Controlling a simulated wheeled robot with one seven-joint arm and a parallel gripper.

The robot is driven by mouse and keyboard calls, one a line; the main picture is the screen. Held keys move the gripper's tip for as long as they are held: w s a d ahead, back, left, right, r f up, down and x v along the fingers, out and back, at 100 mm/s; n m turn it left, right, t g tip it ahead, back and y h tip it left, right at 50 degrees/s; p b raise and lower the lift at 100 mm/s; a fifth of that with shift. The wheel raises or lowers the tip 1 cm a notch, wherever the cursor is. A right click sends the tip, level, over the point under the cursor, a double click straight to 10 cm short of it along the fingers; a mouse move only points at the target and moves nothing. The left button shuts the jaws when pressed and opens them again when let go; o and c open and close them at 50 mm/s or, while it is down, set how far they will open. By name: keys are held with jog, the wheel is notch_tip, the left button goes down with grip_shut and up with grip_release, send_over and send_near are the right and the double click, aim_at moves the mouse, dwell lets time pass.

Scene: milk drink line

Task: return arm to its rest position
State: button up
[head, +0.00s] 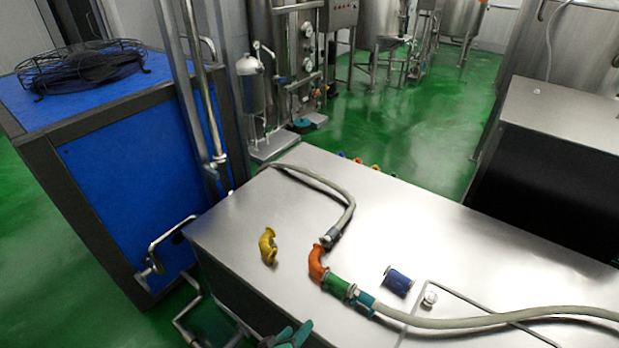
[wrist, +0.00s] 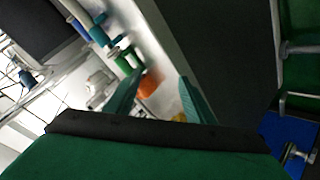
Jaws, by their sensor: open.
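My gripper (head: 291,336) shows at the bottom edge of the head view, in front of the steel table (head: 420,240). In the wrist view my gripper (wrist: 158,92) has its two green fingers apart, with nothing held between them. On the table, an orange elbow (head: 317,262) sits in line between a grey hose (head: 345,205) and a green piece (head: 337,286). A teal piece (head: 365,303) follows, then another hose (head: 480,322). The orange elbow (wrist: 149,84) and green piece (wrist: 123,66) also show in the wrist view. Most of my arm is out of view.
A yellow elbow (head: 267,246) and a blue piece (head: 398,281) lie loose on the table. A blue cabinet (head: 130,165) with a black wire guard (head: 82,66) stands at left. Bent pipes (head: 165,245) run near the table's left end.

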jog(key=s+d+f+t+y, duration=0.1)
jog(key=s+f+y, duration=0.1)
jog(key=s, duration=0.5)
jog(key=s+d+f+t+y, duration=0.1)
jog(key=s+f+y, duration=0.15)
jog(key=s, duration=0.45)
jog(key=s+d+r+m+t, duration=0.2)
jog(key=s+r+m+t, duration=0.1)
jog(key=s+r, duration=1)
notch_tip(320, 180, up, 2)
jog(key=shift+s+t+y, duration=0.3)
jog(key=shift+s+y, duration=0.05)
